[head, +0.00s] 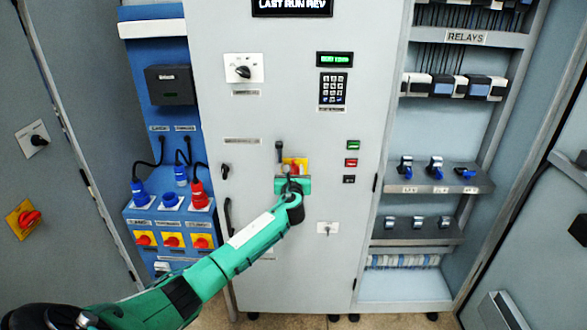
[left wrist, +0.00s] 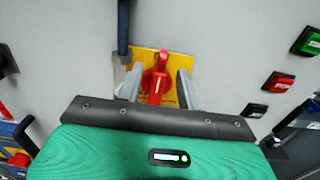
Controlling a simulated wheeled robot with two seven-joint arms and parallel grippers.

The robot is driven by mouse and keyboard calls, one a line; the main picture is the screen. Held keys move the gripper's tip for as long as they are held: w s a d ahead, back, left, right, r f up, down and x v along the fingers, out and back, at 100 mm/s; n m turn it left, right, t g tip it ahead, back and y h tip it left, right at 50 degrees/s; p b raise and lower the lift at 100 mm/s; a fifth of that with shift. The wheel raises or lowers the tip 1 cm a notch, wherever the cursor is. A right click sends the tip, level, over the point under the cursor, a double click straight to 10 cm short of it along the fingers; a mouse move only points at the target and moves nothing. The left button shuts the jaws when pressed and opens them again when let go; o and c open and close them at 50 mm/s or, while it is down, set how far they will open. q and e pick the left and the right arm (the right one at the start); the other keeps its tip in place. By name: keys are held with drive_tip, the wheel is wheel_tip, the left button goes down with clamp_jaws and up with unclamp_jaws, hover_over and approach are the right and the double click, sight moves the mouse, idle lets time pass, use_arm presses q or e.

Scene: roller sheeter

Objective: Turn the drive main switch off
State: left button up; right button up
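A red rotary switch handle on a yellow plate, which I take as the drive main switch (head: 303,161), sits on the grey cabinet door. In the left wrist view the red handle (left wrist: 158,82) points roughly up and down. My left gripper (head: 292,180) is in front of the switch and partly hides it in the head view. In the left wrist view the left gripper's (left wrist: 158,88) grey fingers are apart, one on each side of the red handle, with visible gaps. Whether the fingertips touch the plate, I cannot tell. My right gripper is not in view.
A dark upright lever (left wrist: 123,28) stands close to the left finger. Green and red push buttons (head: 352,162) are to the right. Other red-on-yellow switches are on the blue panel (head: 172,241) and the left door (head: 28,218). An open relay cabinet is at right.

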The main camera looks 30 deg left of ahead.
use_arm(q)
drive_tip(key=shift+w+a, duration=0.3)
drive_tip(key=shift+w, duration=0.1)
clamp_jaws()
drive_tip(key=shift+s+d, duration=0.1)
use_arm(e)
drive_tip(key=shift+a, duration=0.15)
use_arm(q)
drive_tip(key=shift+f, duration=0.15)
